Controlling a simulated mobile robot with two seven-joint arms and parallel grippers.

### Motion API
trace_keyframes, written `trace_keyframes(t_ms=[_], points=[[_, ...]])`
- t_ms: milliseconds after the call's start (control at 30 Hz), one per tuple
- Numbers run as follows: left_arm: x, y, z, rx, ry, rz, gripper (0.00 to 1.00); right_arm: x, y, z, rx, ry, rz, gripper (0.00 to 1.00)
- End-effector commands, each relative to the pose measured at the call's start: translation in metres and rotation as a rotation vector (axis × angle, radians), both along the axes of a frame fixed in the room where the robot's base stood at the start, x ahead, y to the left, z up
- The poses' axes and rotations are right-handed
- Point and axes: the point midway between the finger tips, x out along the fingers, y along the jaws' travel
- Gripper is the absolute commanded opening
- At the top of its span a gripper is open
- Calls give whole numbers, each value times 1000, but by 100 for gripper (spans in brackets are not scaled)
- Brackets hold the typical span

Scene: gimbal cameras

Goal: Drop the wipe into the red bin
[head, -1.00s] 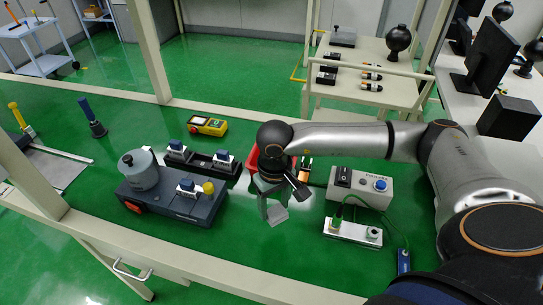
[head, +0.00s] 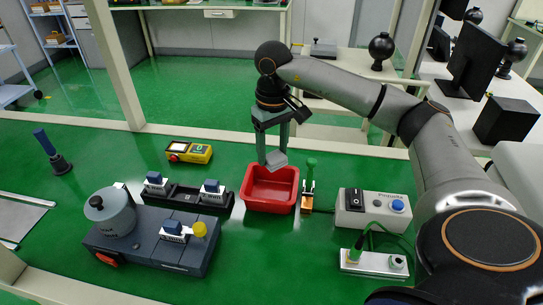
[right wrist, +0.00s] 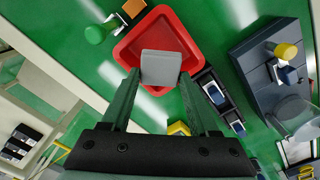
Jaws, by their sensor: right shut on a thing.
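The wipe is a small light grey block (head: 277,159) held between the fingertips of my right gripper (head: 272,150). The red bin (head: 270,203) is an open square tray on the green table. In the head view the wipe is over the bin's back part, above its rim. In the right wrist view the grey wipe (right wrist: 161,68) sits between the green fingers, with the red bin (right wrist: 165,24) behind it. The bin looks empty where it shows. My left gripper is not in view.
A green-handled stamp-like tool (head: 308,185) stands just right of the bin. A dark rack (head: 187,197) with blue-topped parts stands to its left, a yellow meter (head: 189,152) behind left. A control box (head: 374,210) is at right. Green table in front of the bin is clear.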

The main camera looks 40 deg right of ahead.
Motion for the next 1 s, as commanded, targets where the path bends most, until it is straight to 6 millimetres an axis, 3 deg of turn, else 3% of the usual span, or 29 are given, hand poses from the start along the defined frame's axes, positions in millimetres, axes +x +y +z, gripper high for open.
trace_keyframes(t_ms=[33, 200, 500, 533, 833, 1000], points=[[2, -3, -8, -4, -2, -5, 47, 0, 0, -13, -1, 0, 0, 9], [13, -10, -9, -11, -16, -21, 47, 0, 0, -27, -1, 1, 0, 9], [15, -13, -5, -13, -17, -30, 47, 0, 0, -28, -1, 1, 0, 9], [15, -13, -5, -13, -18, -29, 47, 0, 0, -28, -1, 1, 0, 62], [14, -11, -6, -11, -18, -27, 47, 0, 0, -28, -1, 1, 0, 96], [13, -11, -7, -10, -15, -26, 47, 0, 0, -28, -1, 1, 0, 96]])
